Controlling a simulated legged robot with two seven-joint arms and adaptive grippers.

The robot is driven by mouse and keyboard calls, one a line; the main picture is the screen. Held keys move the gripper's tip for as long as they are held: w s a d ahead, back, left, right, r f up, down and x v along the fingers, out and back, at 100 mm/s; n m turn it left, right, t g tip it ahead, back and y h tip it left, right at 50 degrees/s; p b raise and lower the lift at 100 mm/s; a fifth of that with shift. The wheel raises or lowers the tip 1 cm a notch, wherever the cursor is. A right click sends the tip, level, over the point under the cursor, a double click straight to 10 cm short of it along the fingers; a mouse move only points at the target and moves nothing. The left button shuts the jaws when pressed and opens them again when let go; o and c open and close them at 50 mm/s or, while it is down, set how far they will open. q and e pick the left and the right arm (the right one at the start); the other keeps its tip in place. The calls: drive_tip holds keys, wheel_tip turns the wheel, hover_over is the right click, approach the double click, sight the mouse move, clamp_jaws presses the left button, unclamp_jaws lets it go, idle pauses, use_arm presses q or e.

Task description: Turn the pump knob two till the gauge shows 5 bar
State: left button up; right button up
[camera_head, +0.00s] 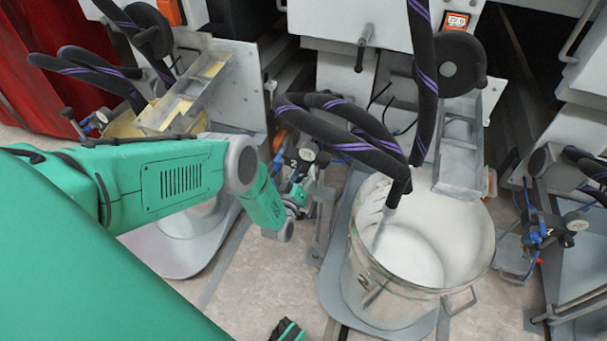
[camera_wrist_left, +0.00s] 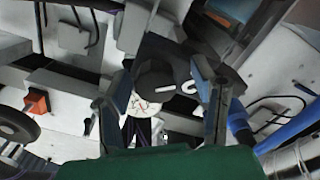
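Pump two's black knob (camera_wrist_left: 160,82), with a white mark, is in the upper middle of the left wrist view. The small white pressure gauge (camera_wrist_left: 145,106) is just below it, partly hidden, and its reading is too small to make out. My left gripper (camera_wrist_left: 163,108) has its two fingers spread, one on each side of the knob and gauge. I cannot tell whether either finger touches the knob. In the head view, the left gripper (camera_head: 300,196) is at the pump beside the round gauge (camera_head: 307,155). A green and black tip at the bottom edge may be my right gripper (camera_head: 287,330).
A large bucket (camera_head: 362,282) of white liquid stands right of the left gripper, with black hoses (camera_head: 350,133) above it. Another bucket (camera_head: 205,222) is partly behind my left arm. A further pump (camera_head: 540,235) is at the right. Some floor is clear in front.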

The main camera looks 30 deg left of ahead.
use_arm(q)
drive_tip(key=shift+d, duration=0.25)
drive_tip(key=c, duration=1)
drive_tip(key=shift+o, duration=0.2)
